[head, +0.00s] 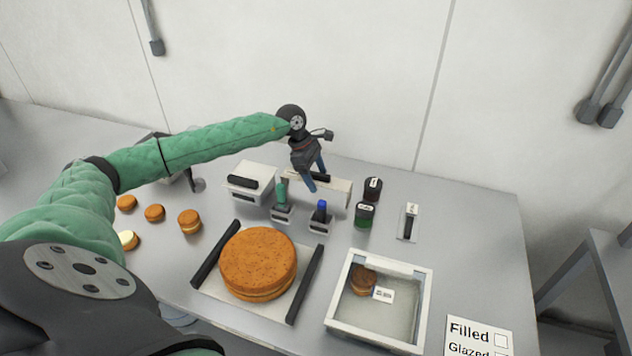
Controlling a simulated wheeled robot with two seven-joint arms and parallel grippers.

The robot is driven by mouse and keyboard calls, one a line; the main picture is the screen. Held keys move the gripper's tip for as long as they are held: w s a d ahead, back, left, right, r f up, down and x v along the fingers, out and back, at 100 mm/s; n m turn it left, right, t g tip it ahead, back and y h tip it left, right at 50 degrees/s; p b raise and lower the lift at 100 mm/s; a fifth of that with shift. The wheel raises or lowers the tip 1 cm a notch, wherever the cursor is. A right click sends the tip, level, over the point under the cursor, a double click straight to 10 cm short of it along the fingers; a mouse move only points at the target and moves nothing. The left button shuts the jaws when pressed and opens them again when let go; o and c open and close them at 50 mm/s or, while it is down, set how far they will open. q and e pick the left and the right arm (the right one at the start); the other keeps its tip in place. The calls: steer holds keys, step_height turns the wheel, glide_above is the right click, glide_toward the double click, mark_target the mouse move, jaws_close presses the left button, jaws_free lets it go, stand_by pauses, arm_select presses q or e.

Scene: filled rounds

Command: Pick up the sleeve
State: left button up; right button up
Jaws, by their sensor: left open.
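My left gripper (317,182) reaches in from the left and points down, fingers apart and empty. It is over the back middle of the table, at a white upright piece with a black bar (340,187); I cannot tell whether it touches it. No thing is clearly marked as the sleeve. In front of the gripper stand a green-topped piece (281,198) and a blue-topped piece (321,212), each in a small grey holder. A white block with a black handle (250,183) is to their left. My right gripper is not in view.
A large brown round (258,262) lies on a board between two black rails. Several small rounds (190,221) lie at left. Two dark jars (364,214) and a small white stand (408,222) are at right. A white-rimmed tray (427,290) holds one round. A "Filled/Glazed" card (478,338) lies front right.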

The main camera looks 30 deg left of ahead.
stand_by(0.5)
arm_select(q)
steer(key=c, duration=1.1)
